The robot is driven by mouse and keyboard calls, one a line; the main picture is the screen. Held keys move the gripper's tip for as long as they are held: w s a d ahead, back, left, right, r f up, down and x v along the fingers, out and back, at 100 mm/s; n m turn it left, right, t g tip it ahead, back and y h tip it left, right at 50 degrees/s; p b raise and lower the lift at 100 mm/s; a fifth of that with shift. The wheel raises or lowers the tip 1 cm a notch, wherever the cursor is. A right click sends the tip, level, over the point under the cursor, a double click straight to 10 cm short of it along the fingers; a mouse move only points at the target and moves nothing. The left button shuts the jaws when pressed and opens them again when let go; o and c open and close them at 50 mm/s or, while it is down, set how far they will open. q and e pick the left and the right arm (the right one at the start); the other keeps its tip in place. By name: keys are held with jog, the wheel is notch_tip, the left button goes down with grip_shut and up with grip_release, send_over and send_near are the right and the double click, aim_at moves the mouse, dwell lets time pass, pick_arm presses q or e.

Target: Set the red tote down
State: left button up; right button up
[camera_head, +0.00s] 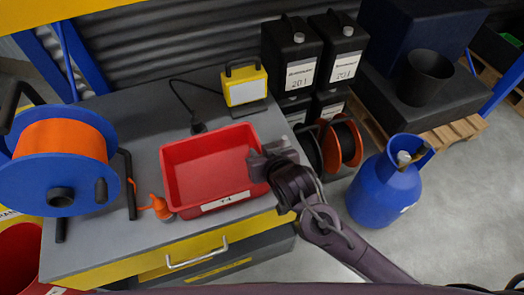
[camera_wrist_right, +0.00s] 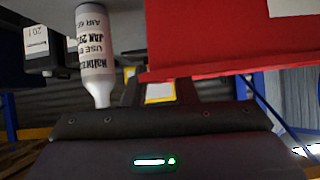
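The red tote (camera_head: 203,174), with a white label on its front wall, stands level over the grey bench top at its front right. I cannot tell whether it rests on the bench or hangs slightly above it. Its visible inside looks empty. My right gripper (camera_head: 264,160) is at the tote's right wall, with fingers close together on either side of the rim. In the right wrist view the gripper (camera_wrist_right: 160,92) has a finger on each side of the tote's (camera_wrist_right: 225,42) edge, with a narrow gap. The inner fingertip is hidden. My left gripper is not in view.
A blue reel (camera_head: 50,170) with orange hose and an orange nozzle (camera_head: 160,208) are left of the tote. A yellow lamp (camera_head: 245,84) stands behind it. Black canisters (camera_head: 292,60), cable reels (camera_head: 347,147) and a blue cylinder (camera_head: 380,190) are right. Bare bench (camera_head: 135,105) shows behind-left.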

jog(key=shift+r, duration=0.3)
jog(key=p+v, duration=1.1)
jog(key=v, duration=0.1)
jog(key=shift+f, duration=0.2)
